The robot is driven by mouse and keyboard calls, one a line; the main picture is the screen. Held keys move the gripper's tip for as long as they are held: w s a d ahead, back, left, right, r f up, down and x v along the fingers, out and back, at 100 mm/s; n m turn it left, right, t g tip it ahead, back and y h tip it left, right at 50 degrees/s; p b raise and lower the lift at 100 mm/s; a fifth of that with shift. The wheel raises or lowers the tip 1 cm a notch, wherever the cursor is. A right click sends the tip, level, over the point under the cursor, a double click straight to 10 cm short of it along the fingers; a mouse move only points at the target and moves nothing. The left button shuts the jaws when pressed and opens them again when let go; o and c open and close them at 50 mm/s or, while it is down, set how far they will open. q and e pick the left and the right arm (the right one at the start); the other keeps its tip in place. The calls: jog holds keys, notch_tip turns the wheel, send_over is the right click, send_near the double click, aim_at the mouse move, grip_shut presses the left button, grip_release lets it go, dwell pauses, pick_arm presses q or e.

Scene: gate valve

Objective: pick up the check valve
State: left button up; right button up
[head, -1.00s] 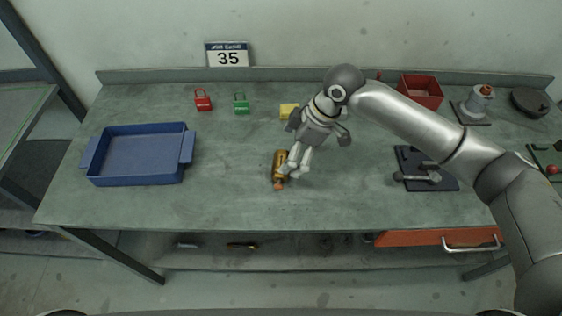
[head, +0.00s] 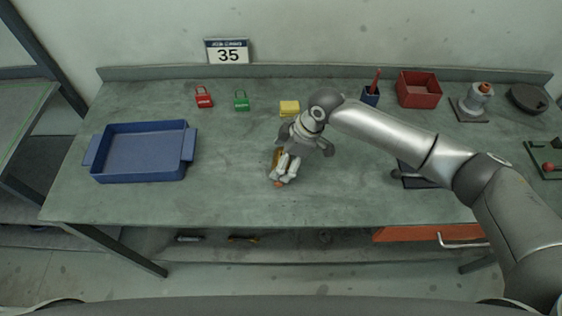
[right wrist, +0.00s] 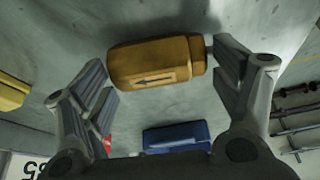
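The check valve (head: 276,158) is a brass-yellow body lying on the workbench, partly hidden behind my right gripper (head: 284,170) in the head view. In the right wrist view the check valve (right wrist: 158,62) shows a dark arrow on its side and lies lengthwise between the two fingers. My right gripper (right wrist: 160,68) is open, with one finger beyond each end of the valve. The right finger looks very close to the valve's end; I cannot tell whether it touches. My left gripper is not in view.
A blue tray (head: 187,164) stands at the left of the workbench (head: 230,205). Red (head: 204,98) and green (head: 241,102) padlocks and a yellow block (head: 290,108) lie behind. A red bin (head: 419,103) stands at the back right. Bench around the valve is clear.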

aim_at(274, 162)
jog(key=c, duration=0.5)
jog(key=shift+c, duration=0.5)
jog(key=shift+w+r+b, duration=0.1)
jog(key=shift+r+b, duration=0.3)
jog(key=shift+r, duration=0.1)
jog(key=r, duration=0.1)
jog(key=r+b, duration=0.1)
jog(key=shift+s+r, duration=0.25)
jog(key=shift+r, duration=0.05)
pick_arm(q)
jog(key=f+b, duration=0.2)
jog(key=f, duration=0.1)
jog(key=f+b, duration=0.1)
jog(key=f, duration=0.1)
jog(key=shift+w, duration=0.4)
pick_arm(e)
jog(key=s+r, duration=0.9)
jog(key=s, duration=0.4)
jog(key=shift+s+r, duration=0.25)
jog(key=shift+s, duration=0.05)
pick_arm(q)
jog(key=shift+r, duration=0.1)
pick_arm(e)
jog(key=shift+w+a, duration=0.1)
